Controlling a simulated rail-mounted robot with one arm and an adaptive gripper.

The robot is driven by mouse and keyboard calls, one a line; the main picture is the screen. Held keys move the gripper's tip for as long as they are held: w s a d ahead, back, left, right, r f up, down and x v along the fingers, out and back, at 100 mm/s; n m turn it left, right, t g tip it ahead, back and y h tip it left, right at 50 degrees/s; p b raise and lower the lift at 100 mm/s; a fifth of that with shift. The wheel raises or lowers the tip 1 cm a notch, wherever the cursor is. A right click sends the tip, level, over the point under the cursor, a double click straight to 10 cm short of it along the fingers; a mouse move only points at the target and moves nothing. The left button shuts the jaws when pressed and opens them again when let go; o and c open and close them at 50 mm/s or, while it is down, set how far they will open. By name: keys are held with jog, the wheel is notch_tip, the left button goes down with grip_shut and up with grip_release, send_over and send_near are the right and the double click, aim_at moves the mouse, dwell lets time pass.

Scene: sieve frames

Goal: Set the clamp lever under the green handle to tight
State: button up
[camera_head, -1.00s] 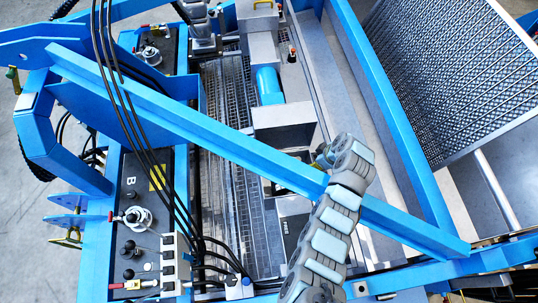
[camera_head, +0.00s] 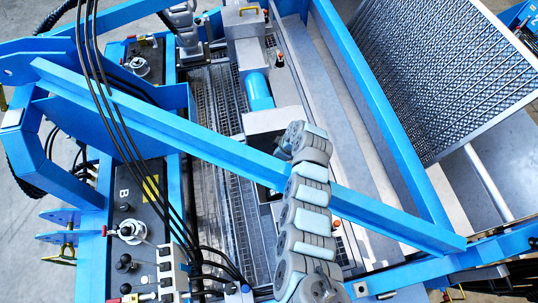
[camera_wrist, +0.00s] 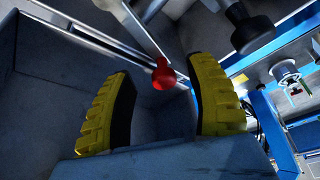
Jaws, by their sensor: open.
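My gripper (camera_wrist: 163,70) is open, with its yellow and black fingers apart in the wrist view. A red ball knob (camera_wrist: 163,77) on a thin metal rod shows between and beyond the fingertips; I cannot tell how far off it is. In the head view my gripper is hidden behind my arm and the blue beam. Red-tipped levers (camera_head: 105,231) stand on the dark panel marked B (camera_head: 122,193) at lower left. I cannot make out a green handle clearly, nor tell which lever is the clamp lever under it.
Black hoses (camera_head: 125,130) hang over the panel. A mesh sieve (camera_head: 445,75) stands at right. In the wrist view a black knob (camera_wrist: 248,27) and a white round fitting (camera_wrist: 285,70) lie at upper right.

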jog(key=shift+w+a, duration=0.3)
jog(key=shift+a, duration=0.5)
jog(key=shift+w+a+f, duration=0.1)
jog(key=shift+a+f, duration=0.05)
jog(key=shift+f, duration=0.35)
jog(key=shift+f, duration=0.1)
jog(key=shift+c, duration=0.3)
